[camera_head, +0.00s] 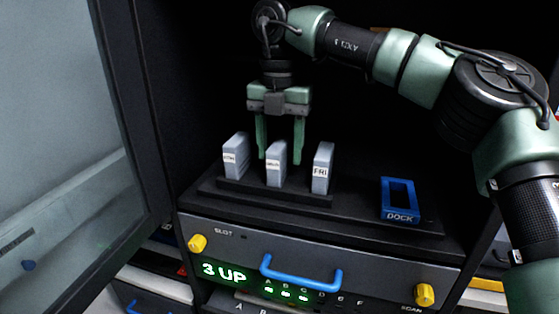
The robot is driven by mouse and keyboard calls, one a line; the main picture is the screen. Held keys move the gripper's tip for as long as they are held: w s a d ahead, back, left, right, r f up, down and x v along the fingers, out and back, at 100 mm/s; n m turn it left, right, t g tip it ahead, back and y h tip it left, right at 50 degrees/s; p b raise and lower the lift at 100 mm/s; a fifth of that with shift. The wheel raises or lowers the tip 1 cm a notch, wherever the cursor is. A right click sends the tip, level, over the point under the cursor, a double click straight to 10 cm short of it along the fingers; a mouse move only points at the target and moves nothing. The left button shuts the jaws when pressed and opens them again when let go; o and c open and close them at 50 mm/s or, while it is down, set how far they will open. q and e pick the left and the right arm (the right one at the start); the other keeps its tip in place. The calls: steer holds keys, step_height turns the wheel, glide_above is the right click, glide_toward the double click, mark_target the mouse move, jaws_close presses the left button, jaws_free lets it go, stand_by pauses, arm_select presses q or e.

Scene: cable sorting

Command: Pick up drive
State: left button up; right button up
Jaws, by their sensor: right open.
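Three grey drives stand upright in a row in a dark holder (270,193) on top of the rack unit. The left drive (235,157) and the middle drive (276,165) have white labels too small to read surely. The right drive (322,168) is labelled FRI. My right gripper (279,160) points down with its green fingers apart, at the middle drive. One finger shows left of that drive and the other to its right. I cannot tell whether they touch it. My left gripper is not in view.
A blue DOCK frame (400,201) sits to the right on the same shelf. Below is a panel (370,265) with a blue handle (300,272), yellow knobs and a green "3 UP" display. An open cabinet door (115,100) stands at left.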

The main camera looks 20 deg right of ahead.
steer(key=f, duration=0.2)
steer(key=shift+w+f, duration=0.3)
steer(key=shift+w, duration=0.1)
steer(key=shift+w+f, duration=0.1)
steer(key=shift+f, duration=0.15)
steer(key=shift+s+r, duration=0.1)
steer(key=shift+s, duration=0.1)
jaws_close()
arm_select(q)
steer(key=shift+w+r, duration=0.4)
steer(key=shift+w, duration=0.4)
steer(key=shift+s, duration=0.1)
